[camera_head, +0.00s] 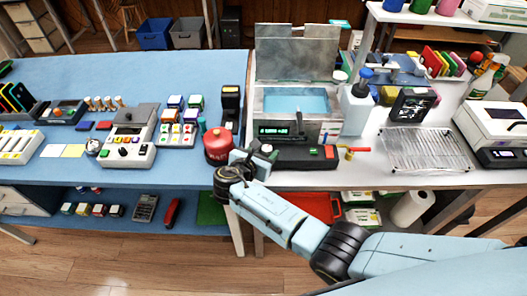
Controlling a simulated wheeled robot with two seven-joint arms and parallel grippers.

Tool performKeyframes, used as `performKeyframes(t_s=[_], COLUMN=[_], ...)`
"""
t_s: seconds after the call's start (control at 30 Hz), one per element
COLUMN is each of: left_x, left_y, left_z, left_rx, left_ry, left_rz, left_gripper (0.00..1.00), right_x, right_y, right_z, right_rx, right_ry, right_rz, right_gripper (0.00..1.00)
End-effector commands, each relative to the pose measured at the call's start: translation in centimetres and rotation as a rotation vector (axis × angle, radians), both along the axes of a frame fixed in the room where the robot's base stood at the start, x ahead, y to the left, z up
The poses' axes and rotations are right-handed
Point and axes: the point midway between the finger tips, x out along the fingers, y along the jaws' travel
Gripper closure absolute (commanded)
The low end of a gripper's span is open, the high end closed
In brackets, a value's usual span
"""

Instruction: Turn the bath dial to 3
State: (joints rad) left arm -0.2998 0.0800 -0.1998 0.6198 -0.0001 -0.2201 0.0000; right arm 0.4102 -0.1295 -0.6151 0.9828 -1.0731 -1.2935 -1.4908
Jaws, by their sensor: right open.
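The bath (325,103) is a grey metal box with its lid (296,52) raised and light blue liquid (296,101) inside. It stands on the white bench right of the blue table. Its front panel has a lit green display (274,131). A small dark upright shape stands right of the display; I cannot tell whether it is the dial, and no dial number is readable. My right gripper (252,158) is open, low in front of the bath's left side, beside the red canister (218,145). Contact is not clear. My left gripper is not in view.
A black unit with a red button (329,151) lies before the bath. A blue-capped white bottle (356,102) stands to its right, near a yellow-and-red valve (350,151). A wire rack (425,150) lies further right. The blue table (195,70) at left holds several devices.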

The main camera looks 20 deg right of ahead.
Motion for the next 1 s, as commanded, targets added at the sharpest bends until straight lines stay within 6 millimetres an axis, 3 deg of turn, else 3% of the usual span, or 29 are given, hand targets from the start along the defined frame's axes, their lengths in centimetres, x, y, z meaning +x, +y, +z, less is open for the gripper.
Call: performKeyframes(t_s=[0.23, 0.7, 1.0], left_x=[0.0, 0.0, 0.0], left_y=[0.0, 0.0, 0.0], left_z=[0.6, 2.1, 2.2], left_rx=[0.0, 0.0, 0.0], left_ry=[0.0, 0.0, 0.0], left_rz=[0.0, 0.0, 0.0], left_gripper=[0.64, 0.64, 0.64], right_x=[-1.3, -7.9, -9.1], right_y=[1.3, 7.4, 8.5], right_z=[0.8, 4.5, 5.2], right_rx=[0.004, 0.002, 0.0], right_ry=[-0.001, 0.001, 0.0], right_rz=[0.002, 0.001, 0.0], right_gripper=[0.5, 0.5, 0.5])
